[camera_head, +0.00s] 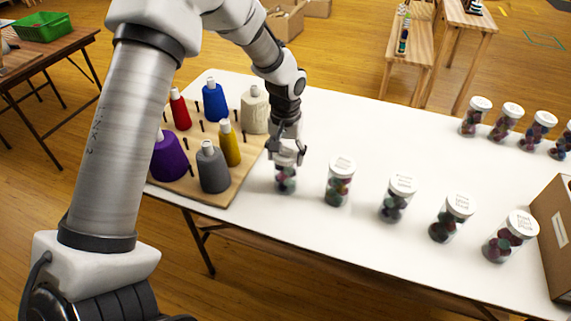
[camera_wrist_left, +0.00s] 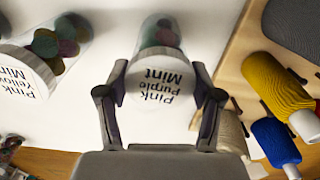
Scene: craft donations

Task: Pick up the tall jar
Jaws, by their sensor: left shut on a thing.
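My left gripper (camera_head: 286,152) is shut on a clear jar (camera_head: 285,183) with a white lid and coloured balls inside. This jar stands upright on the white table, just right of the thread board. In the left wrist view the fingers (camera_wrist_left: 158,100) sit on both sides of its lid (camera_wrist_left: 160,88), which reads "Pink Purple Mint". A similar jar (camera_head: 339,183) stands to its right, and its lid in the left wrist view (camera_wrist_left: 25,72) reads "Pink Yellow Mint". Three more jars continue the row, one of them here (camera_head: 397,198). My right gripper is not in view.
A wooden board (camera_head: 222,190) with several thread cones stands close on the left. More lidded jars (camera_head: 507,122) stand at the back right. A cardboard box (camera_head: 557,225) is at the right edge. The white table (camera_head: 350,115) is clear behind the front row.

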